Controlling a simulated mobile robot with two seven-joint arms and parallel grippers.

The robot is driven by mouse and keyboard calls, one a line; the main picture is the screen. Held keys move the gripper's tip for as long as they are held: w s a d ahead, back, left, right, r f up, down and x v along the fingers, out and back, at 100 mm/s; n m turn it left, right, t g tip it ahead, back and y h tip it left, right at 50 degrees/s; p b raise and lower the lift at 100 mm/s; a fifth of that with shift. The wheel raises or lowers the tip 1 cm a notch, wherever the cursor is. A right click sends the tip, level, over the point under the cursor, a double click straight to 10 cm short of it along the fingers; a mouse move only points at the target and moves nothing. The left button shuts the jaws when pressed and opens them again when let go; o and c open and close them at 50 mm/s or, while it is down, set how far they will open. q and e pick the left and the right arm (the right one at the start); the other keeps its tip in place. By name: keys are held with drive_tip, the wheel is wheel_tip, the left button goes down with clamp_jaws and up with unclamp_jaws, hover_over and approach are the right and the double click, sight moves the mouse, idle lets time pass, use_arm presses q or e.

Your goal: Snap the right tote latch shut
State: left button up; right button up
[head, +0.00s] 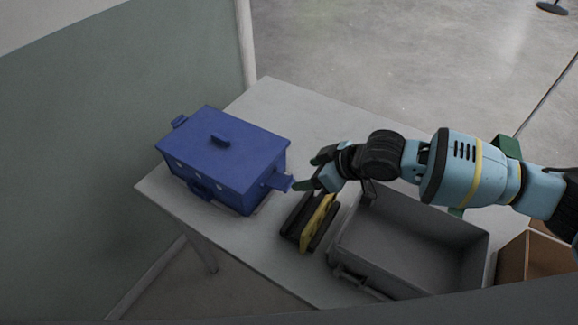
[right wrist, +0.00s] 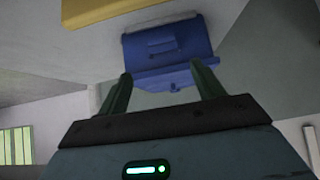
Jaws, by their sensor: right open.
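A blue lidded tote (head: 215,160) stands on the table, with a grip on top of its lid. Its right latch (head: 279,181) is a blue flap sticking out from the right end wall. A similar left latch (head: 180,121) shows at the far left end. My right gripper (head: 312,171) is open and empty, just right of the right latch; contact cannot be told. In the right wrist view its two dark green fingers (right wrist: 163,90) are spread, with blue tote parts (right wrist: 166,42) beyond and between them. My left gripper is not in view.
The light table (head: 275,100) is bare behind the tote. Black and yellow items (head: 312,222) lie below my right gripper. A grey open bin (head: 410,245) stands under my right arm, with a brown box (head: 535,258) at the right edge.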

sight(287, 180)
drive_tip(key=x, duration=0.5)
drive_tip(key=shift+s+a+f+b, duration=0.2)
drive_tip(key=shift+a+f+b, duration=0.1)
drive_tip(key=shift+a, duration=0.05)
drive_tip(key=shift+x, duration=0.85)
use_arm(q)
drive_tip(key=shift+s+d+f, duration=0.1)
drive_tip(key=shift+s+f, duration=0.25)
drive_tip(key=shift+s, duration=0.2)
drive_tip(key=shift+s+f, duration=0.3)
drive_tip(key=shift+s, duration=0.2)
use_arm(e)
drive_tip(key=shift+w, duration=0.1)
drive_tip(key=c, duration=1)
drive_tip(key=shift+r, duration=0.1)
